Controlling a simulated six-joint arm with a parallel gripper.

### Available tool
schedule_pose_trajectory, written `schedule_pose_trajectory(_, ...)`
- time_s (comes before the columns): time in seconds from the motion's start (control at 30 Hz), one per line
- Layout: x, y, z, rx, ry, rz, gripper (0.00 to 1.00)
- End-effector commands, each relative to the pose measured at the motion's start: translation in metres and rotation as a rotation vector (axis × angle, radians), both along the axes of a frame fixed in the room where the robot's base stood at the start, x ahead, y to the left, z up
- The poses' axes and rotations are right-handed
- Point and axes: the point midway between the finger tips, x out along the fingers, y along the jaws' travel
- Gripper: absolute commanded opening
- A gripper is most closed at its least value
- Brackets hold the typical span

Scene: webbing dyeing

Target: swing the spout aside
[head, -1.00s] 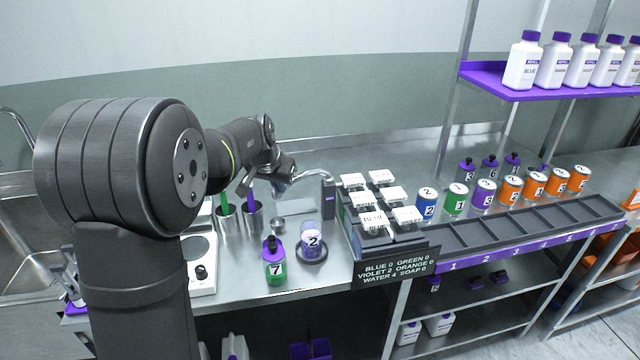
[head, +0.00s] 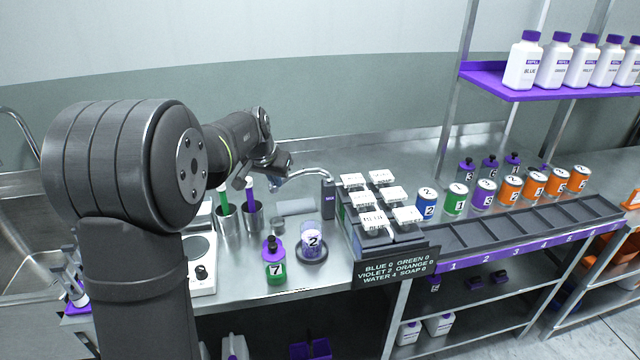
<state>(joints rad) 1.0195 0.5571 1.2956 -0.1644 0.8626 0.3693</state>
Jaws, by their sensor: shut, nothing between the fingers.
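The spout (head: 312,171) is a thin, curved silver pipe. It comes off the top of a dark post (head: 328,194) and reaches left over the steel counter. My gripper (head: 279,180) is shut, with nothing seen between its fingers. It is at the left, free end of the spout, touching or very close; I cannot tell which. The wrist partly hides the spout's tip. Below the spout stands a clear cup marked 2 (head: 312,240) on a dark round base (head: 311,256).
A bottle marked 7 (head: 274,262) stands left of the cup. Metal pots with green and violet handled tools (head: 228,222) stand below my forearm. Labelled blocks (head: 372,222) sit right of the post. Numbered cans (head: 456,199) stand farther right. The counter behind the spout is clear.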

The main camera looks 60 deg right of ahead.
Motion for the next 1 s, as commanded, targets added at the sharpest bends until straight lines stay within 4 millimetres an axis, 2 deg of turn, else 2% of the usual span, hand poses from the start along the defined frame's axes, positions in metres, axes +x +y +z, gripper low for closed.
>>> schedule_pose_trajectory(0.7, -0.006, 0.004, 0.057, -0.002, -0.001, 0.0, 0.0)
schedule_pose_trajectory(1.0, -0.007, 0.005, 0.062, 0.0, 0.0, 0.0, 0.0)
